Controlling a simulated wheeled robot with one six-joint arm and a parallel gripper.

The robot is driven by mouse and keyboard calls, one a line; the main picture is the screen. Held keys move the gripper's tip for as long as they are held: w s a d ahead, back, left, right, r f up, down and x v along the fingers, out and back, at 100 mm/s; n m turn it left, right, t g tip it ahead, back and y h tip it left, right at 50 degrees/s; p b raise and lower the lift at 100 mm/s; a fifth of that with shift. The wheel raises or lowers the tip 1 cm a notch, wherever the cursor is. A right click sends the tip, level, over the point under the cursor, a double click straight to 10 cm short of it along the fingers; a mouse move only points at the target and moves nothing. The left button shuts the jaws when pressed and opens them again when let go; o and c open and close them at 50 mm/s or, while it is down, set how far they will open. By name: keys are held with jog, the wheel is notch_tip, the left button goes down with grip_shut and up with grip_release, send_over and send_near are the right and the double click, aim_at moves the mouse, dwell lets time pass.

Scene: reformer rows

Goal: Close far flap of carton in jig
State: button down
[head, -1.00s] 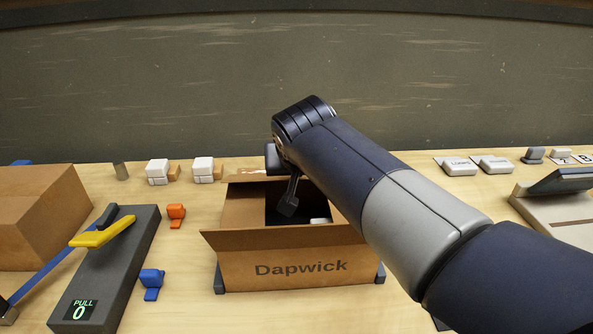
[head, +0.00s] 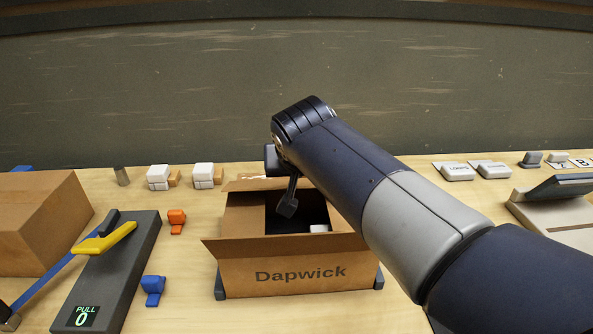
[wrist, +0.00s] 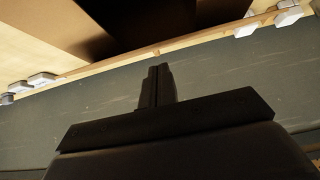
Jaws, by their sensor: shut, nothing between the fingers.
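The brown carton (head: 240,276), marked "Dapwick", sits open in the jig (head: 379,277), whose dark corners show at its base. Its near flap (head: 222,246) is folded outward toward me. Its far flap (head: 250,184) shows as a low strip along the back rim, partly hidden by my arm; its exact angle is unclear. My gripper (head: 288,206) is shut and empty, pointing down over the far part of the carton's opening. Whether it touches the flap cannot be told. In the wrist view the shut fingers (wrist: 158,72) show beside the carton (wrist: 55,22).
A white item (head: 319,228) lies inside the carton. White blocks (head: 203,175) stand behind. A grey device (head: 560,195) is at right.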

jog(key=r+p, duration=0.1)
jog(key=w+r+p, duration=0.1)
jog(key=r+p, duration=0.1)
jog(key=r, duration=0.1)
jog(key=shift+w+p, duration=0.3)
jog(key=shift+w, duration=0.05)
jog(key=s+f+v, duration=0.1)
jog(key=v, duration=0.8)
jog(key=w+r+g+p, duration=0.2)
jog(key=w+g+p, duration=0.3)
jog(key=p, duration=0.4)
jog(key=x, duration=1)
jog(key=shift+s+a+f, duration=0.1)
jog(key=shift+s+f, duration=0.7)
jog(key=shift+f, duration=0.2)
jog(key=shift+s+f, duration=0.3)
jog(key=shift+f, duration=0.35)
